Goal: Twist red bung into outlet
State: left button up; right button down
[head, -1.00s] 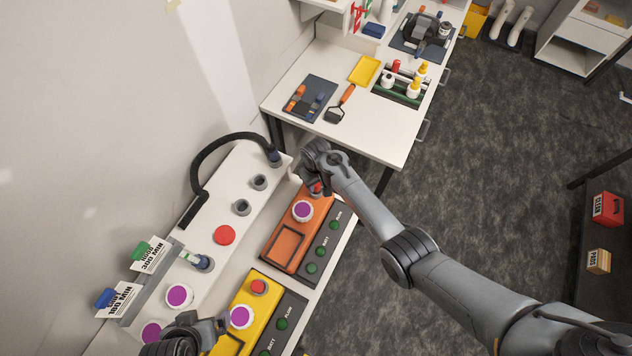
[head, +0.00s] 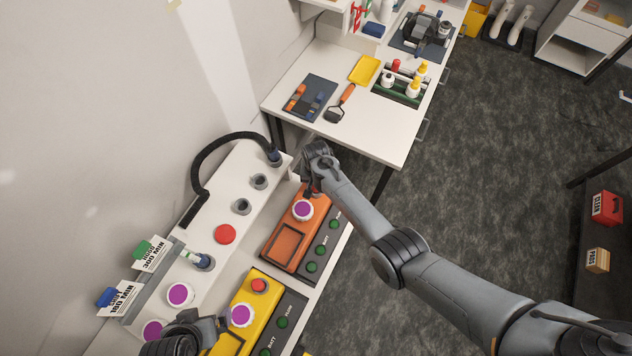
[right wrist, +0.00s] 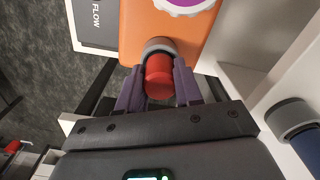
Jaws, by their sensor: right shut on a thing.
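The red bung (right wrist: 158,77) shows in the right wrist view between the two fingers of my right gripper (right wrist: 158,90), which is shut on it. The bung lines up with a grey ring-shaped outlet (right wrist: 160,45) on the end of the orange unit (right wrist: 190,38); I cannot tell how deep it sits. In the head view, my right gripper (head: 311,188) is at the far end of the orange unit (head: 284,258) and hides the bung. My left gripper (head: 212,326) is low at the left, near the yellow unit (head: 240,330); its finger opening is unclear.
A white panel (head: 215,215) with grey sockets and a black hose (head: 205,160) runs beside the units. A white bench (head: 340,140) with a scraper (head: 340,106) and yellow tray (head: 364,70) stands beyond.

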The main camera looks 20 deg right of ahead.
jog(key=shift+m, duration=0.9)
jog(key=c, duration=0.7)
grip_release()
jog(key=shift+r, duration=0.1)
notch_tip(320, 180, up, 11)
jog(key=shift+f+p, duration=0.2)
jog(key=shift+p, duration=0.15)
